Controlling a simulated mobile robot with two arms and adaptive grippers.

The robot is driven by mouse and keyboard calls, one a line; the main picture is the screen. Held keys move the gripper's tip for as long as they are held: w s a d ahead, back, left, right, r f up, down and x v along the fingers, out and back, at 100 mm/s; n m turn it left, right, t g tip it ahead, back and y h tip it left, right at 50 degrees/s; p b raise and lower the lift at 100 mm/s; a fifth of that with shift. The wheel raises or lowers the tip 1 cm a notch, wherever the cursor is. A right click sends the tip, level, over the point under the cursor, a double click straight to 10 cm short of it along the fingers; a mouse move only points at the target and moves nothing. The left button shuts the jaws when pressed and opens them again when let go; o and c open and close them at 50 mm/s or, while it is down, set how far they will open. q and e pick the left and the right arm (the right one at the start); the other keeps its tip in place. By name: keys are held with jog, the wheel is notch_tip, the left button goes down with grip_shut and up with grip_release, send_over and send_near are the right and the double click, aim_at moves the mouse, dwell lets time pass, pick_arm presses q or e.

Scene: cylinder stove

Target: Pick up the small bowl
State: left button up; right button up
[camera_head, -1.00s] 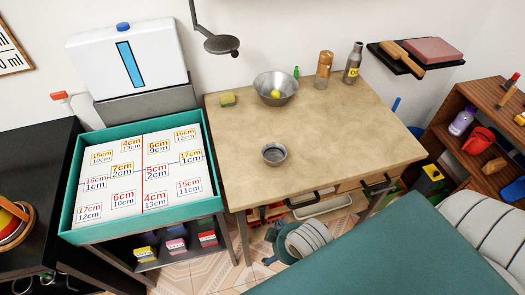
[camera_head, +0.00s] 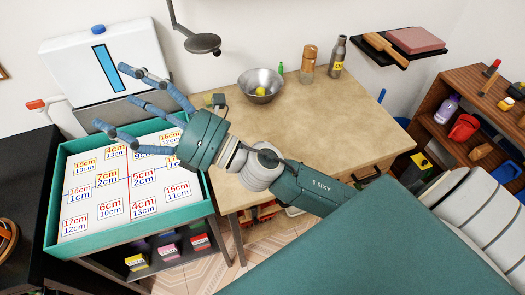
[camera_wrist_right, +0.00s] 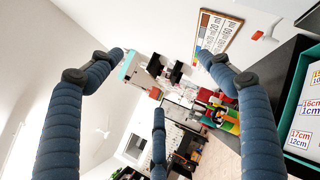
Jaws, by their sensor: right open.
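The small grey bowl is not visible now; my right arm covers the part of the wooden table (camera_head: 345,115) where it stood in the earlier head view. My right gripper (camera_head: 115,98) has its three blue fingers spread, with nothing between them. It is above the green-edged tray table, left of the wooden table, and points left. In the right wrist view the open fingers (camera_wrist_right: 160,72) point across the room, with no bowl between them. My left gripper is in neither view.
The green-edged tray (camera_head: 57,195) is below my gripper. A lamp (camera_head: 203,43) hangs above.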

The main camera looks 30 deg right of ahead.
jog(key=s+a+n+g+y, duration=0.4)
jog(key=a+n+g, duration=0.15)
jog(key=n, duration=0.45)
jog(key=n+g+h, duration=1)
jog(key=n+h, duration=1)
jog(key=n, duration=0.1)
send_near(264, 145)
jog(key=s+a+r, duration=0.1)
jog(key=s, duration=0.2)
jog(key=b+x, duration=0.2)
jog(key=x, duration=0.1)
jog(key=b+x, duration=0.1)
jog(key=shift+w+a+f, duration=0.1)
jog(key=shift+a+f, duration=0.15)
jog(key=shift+f, duration=0.1)
jog(key=shift+w+f+b, duration=0.2)
jog(key=shift+f+b, duration=0.2)
jog(key=shift+b, duration=0.05)
jog(key=b+x, duration=0.1)
jog(key=x, duration=0.1)
jog(key=b+x, duration=0.1)
jog(key=x, duration=0.1)
jog(key=shift+w+a+f, duration=0.1)
jog(key=shift+a+f, duration=0.1)
jog(key=shift+f, duration=0.1)
jog(key=shift+w+f, duration=0.1)
